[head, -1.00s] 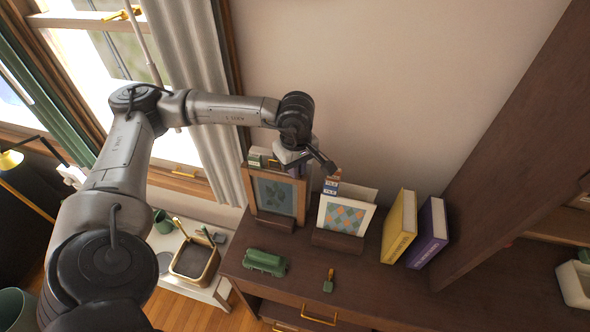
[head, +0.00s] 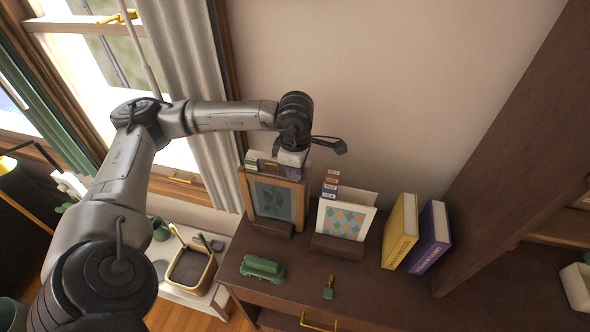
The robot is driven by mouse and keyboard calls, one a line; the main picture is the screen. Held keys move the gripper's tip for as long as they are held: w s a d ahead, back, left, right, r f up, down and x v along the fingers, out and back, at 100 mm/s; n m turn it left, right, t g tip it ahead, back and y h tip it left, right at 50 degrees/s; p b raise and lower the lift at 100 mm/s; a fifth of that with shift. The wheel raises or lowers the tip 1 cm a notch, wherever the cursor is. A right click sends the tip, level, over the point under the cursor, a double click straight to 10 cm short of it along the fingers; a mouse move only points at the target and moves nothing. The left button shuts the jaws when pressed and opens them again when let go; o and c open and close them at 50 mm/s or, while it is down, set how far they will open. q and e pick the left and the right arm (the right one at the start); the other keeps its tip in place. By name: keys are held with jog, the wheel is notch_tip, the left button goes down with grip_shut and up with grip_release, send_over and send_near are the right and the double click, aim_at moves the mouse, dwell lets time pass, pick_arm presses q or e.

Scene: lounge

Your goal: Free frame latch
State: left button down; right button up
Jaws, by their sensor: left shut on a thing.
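A wooden picture frame (head: 297,206) with a dark leaf print stands upright in a dark holder on the dresser, near the wall. My left gripper (head: 291,160) is at the top right corner of this frame, pointing down. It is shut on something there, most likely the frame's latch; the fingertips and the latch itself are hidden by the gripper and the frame. A white frame (head: 345,219) with a colourful diamond pattern stands to the right in its own holder. My right gripper is not in view.
A yellow book (head: 400,232) and a purple book (head: 430,237) stand to the right, beside a tall dark panel (head: 510,150). A green object (head: 263,268) and a small green brush-like tool (head: 328,288) lie on the dresser (head: 375,300) in front. The front right of the top is clear.

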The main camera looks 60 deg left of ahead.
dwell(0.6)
pick_arm(q)
jog(key=c, duration=1.2)
grip_release()
jog(key=shift+c, duration=0.2)
jog(key=shift+r, duration=0.35)
notch_tip(320, 180, up, 13)
jog(key=p, duration=0.2)
